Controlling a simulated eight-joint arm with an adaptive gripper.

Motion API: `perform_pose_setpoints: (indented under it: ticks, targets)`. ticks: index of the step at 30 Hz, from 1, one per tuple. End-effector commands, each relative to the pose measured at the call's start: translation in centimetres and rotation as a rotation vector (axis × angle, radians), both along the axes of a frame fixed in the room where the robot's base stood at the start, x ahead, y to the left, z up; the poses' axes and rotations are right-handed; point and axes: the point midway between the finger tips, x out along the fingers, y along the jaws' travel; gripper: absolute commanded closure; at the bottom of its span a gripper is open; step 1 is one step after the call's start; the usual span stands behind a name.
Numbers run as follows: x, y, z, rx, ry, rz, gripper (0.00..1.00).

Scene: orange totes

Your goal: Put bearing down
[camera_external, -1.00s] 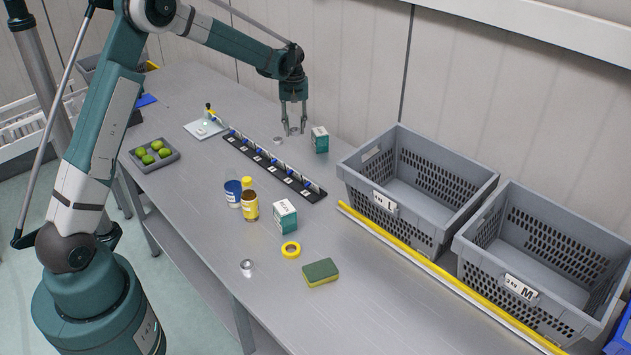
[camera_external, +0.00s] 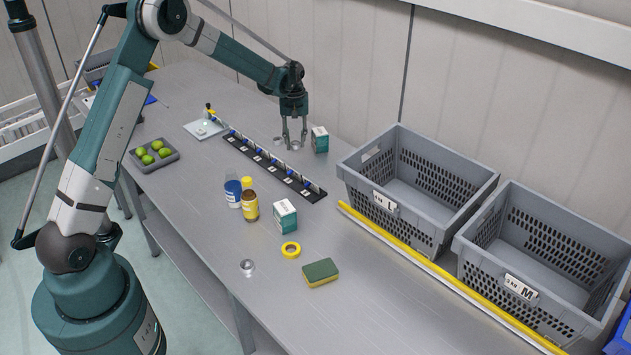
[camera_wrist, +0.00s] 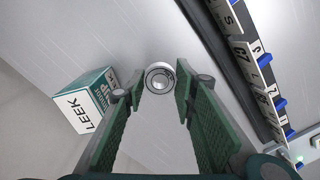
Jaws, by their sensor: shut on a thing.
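The bearing (camera_wrist: 160,77), a small shiny metal ring, sits between the fingertips of my gripper (camera_wrist: 160,88) in the wrist view. In the external view my gripper (camera_external: 295,146) points down at the far side of the table, and the bearing (camera_external: 295,145) is at its tips, at or just above the tabletop. My gripper is shut on it. A similar round metal piece (camera_external: 278,139) lies on the table just left of the fingers. Another small metal ring (camera_external: 247,267) lies near the front edge.
A green-and-white box (camera_external: 320,140) stands close right of my gripper; its LEEK label shows in the wrist view (camera_wrist: 85,103). A black labelled rail (camera_external: 270,165) runs in front. Grey crates (camera_external: 415,185) stand at right. Bottles (camera_external: 250,205), a sponge (camera_external: 320,273) and tape (camera_external: 291,249) are nearer.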

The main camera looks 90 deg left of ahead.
Motion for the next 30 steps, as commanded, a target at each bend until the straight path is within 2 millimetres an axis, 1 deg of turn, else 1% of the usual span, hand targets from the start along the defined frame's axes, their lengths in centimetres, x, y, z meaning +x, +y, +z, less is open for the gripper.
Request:
perform_pose_setpoints:
  ticks: [6,9,25,26,28,29,30]
  targets:
    - [0.0,0.0,-2.2,0.000,0.000,0.000,0.85]
    - [0.0,0.0,-3.1,0.000,0.000,0.000,0.85]
    - [0.0,0.0,-3.8,0.000,0.000,0.000,0.85]
    - [0.0,0.0,-3.8,0.000,0.000,0.000,0.70]
    - [0.0,0.0,-3.7,0.000,0.000,0.000,0.60]
    - [0.0,0.0,-3.7,0.000,0.000,0.000,0.58]
    - [0.0,0.0,-3.7,0.000,0.000,0.000,0.58]
